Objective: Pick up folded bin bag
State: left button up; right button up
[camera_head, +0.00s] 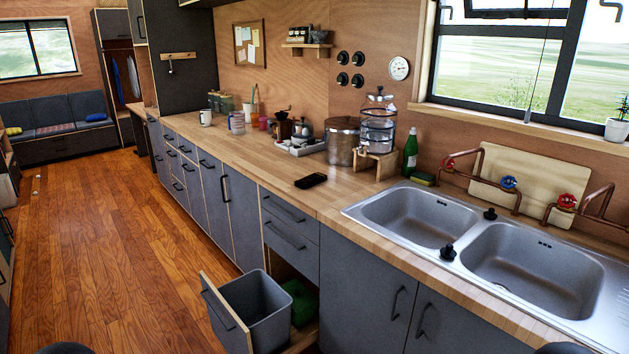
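A small flat black bundle (311,181), which looks like the folded bin bag, lies on the wooden countertop (262,165) near its front edge. It is left of the sink and in front of the steel pot. Nothing touches or covers it. Neither of my grippers is in view. Only dark rounded parts, probably of my arms, show at the bottom edge.
Below the counter, a drawer (226,318) is pulled out with a grey bin (258,310) and a green object (302,303) in it. A steel pot (342,140), a water dispenser (378,128), a green bottle (410,153) and the double sink (420,218) are nearby. Counter around the bundle is clear.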

aim_at(313, 179)
jog(key=z, duration=0.2)
jog(key=k, duration=0.9)
jog(key=u, duration=0.25)
jog(key=i, duration=1.4)
jog(key=u, duration=0.8)
jog(key=i, duration=1.1)
jog(key=z, duration=0.05)
